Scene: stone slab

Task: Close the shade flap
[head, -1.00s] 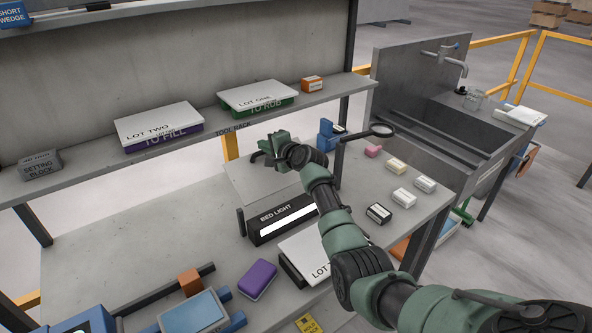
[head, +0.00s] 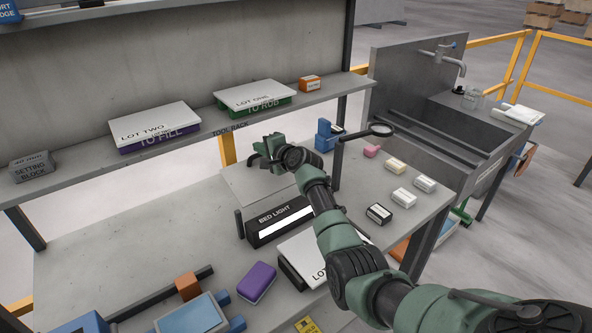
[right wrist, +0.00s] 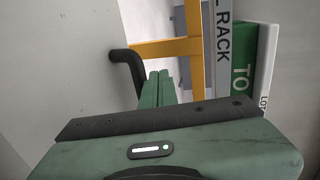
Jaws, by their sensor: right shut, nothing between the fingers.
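The bed light (head: 268,236) is a dark box with a lit white strip, standing on the stone slab bench. A plain grey panel (head: 238,184), which looks like the shade flap, rises behind and above it; its exact tilt is hard to tell. My right gripper (head: 262,155) is at the panel's upper edge, shut and empty. In the right wrist view its green fingers (right wrist: 158,88) are together, beside a black bent handle (right wrist: 127,62) on a pale grey surface (right wrist: 70,60). I cannot tell whether they touch the handle. My left gripper is not in view.
The tool rack shelf (head: 85,168) with two lot trays runs just behind my right gripper. A purple block (head: 257,281) lies in front.

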